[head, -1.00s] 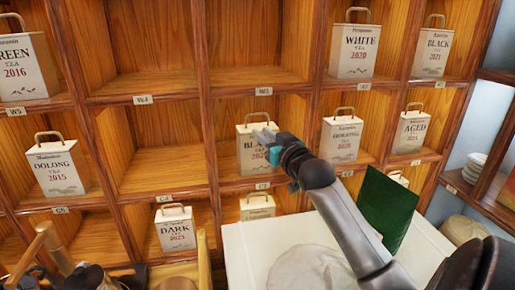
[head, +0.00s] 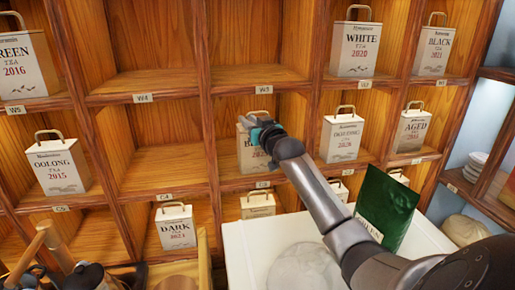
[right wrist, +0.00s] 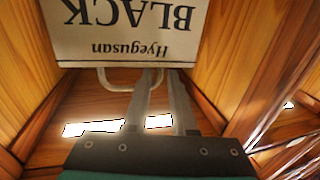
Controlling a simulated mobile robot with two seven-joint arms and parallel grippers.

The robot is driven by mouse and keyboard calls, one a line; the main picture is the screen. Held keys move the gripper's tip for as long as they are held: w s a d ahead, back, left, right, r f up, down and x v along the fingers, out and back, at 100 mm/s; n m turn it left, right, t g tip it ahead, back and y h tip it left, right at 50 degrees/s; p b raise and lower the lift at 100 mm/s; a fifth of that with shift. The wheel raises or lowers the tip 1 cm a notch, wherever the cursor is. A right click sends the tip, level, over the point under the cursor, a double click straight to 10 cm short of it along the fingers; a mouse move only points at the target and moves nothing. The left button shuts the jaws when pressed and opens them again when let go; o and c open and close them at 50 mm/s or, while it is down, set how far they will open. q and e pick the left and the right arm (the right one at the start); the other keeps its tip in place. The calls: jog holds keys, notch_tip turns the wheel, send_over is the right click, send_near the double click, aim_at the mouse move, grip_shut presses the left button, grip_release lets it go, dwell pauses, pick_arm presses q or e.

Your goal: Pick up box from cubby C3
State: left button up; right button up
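The cream BLACK tea box (head: 244,150) stands in cubby C3, partly hidden behind my right gripper (head: 252,120) in the head view. In the right wrist view the box (right wrist: 130,28) shows upside down, its pale wire handle (right wrist: 112,84) towards the gripper. My right gripper's two fingers (right wrist: 158,85) reach to the handle, with a gap between them and one end of the handle near their tips. I cannot tell whether they touch it. My left gripper is not in view.
The cubby's wooden side walls stand close on both sides. A GONGMEI-like box (head: 341,138) stands in the cubby to the right, an OOLONG box (head: 60,167) further left. A dark green packet (head: 386,207) stands by the white surface (head: 240,240) below my right arm.

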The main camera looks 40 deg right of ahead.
jog(key=shift+x, duration=0.95)
grip_shut()
dwell(0.8)
